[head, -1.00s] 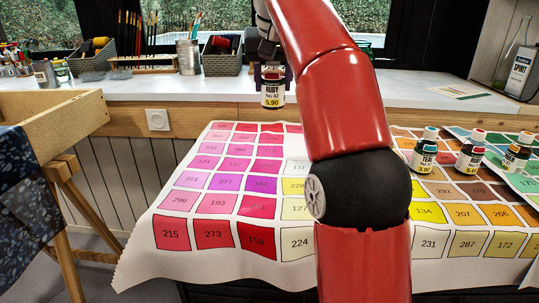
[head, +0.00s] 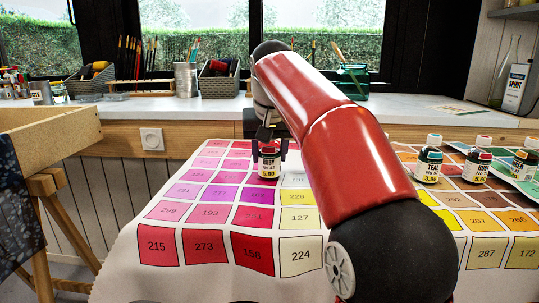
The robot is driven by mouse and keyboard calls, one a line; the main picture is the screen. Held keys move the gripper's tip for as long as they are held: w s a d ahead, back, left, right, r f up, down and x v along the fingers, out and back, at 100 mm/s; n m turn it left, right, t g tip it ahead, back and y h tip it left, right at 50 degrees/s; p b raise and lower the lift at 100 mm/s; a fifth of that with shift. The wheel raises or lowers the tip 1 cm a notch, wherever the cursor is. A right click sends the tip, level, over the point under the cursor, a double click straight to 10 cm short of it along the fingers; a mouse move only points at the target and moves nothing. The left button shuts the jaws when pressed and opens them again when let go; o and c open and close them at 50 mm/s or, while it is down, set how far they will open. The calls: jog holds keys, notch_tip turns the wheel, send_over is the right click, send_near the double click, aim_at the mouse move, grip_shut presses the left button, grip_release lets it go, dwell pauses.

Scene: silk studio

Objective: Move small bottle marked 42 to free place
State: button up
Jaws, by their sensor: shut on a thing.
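The small bottle labelled RUBY No 42 (head: 268,163), priced 5.90, is upright between the fingers of my gripper (head: 268,150). My gripper is shut on it from above. The bottle is at the pink and red squares of the printed colour chart (head: 195,215), near its yellow columns. I cannot tell whether its base touches the chart. My red arm hides the middle of the chart.
Other small bottles stand to the right: a teal one (head: 428,163), another ruby one (head: 476,165) and one at the edge (head: 524,162). The back counter (head: 120,108) holds brushes and baskets. A wooden frame (head: 50,130) stands at the left. The chart's front left is clear.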

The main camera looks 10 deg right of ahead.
jog(key=o, duration=1)
jog(key=shift+f, duration=0.1)
jog(key=shift+o, duration=0.2)
jog(key=shift+r, duration=0.3)
jog(key=p+v, duration=0.4)
jog(key=v, duration=0.7)
jog(key=shift+r, duration=0.35)
jog(key=shift+s, duration=0.2)
